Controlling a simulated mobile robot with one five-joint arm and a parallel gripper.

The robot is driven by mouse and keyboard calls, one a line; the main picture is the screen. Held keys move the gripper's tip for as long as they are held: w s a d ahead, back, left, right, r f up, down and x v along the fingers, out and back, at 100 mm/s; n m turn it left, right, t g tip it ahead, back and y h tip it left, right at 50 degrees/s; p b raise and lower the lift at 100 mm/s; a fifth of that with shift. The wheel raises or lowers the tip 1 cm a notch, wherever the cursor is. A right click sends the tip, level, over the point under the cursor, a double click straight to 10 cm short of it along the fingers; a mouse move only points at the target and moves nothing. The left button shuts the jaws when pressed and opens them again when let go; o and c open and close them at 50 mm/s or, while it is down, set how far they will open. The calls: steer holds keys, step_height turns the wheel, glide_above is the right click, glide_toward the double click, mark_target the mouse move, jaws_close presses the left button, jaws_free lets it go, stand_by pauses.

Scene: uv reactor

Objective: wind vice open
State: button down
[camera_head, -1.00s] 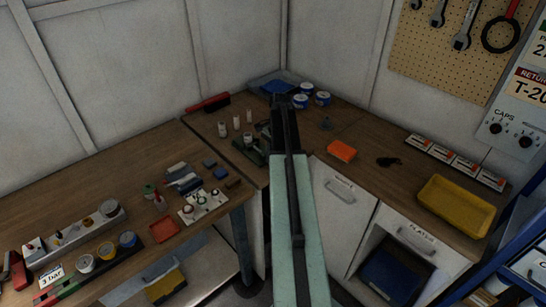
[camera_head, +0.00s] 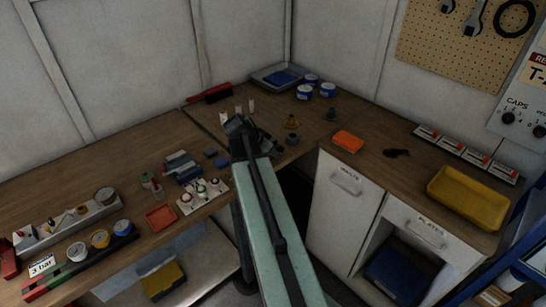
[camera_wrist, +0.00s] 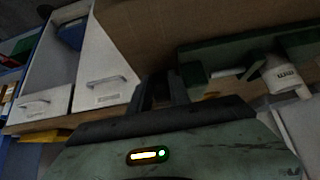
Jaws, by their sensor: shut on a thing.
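The dark green vice (camera_head: 268,146) stands at the front edge of the bench near the corner, mostly hidden behind my arm in the head view. Its green body (camera_wrist: 250,48) fills the upper right of the wrist view. My gripper (camera_head: 240,125) is at the vice's left side in the head view. In the wrist view its dark fingers (camera_wrist: 165,90) are close together beside the green body. They are shut on the vice handle, though the handle itself is largely hidden and the grip is hard to make out.
A white cylinder with lettering (camera_wrist: 287,76) is close to the vice. Small white bottles (camera_head: 238,108) stand behind my gripper.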

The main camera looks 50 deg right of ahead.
steer(key=shift+f+h+b, duration=0.15)
steer(key=shift+h+b, duration=0.4)
steer(key=shift+h, duration=0.05)
steer(key=c, duration=1.5)
jaws_free()
steer(key=p+v, duration=0.5)
steer(key=v, duration=0.2)
steer(key=shift+r+p, duration=0.35)
steer(key=shift+a+r, duration=0.15)
steer(key=shift+a, duration=0.2)
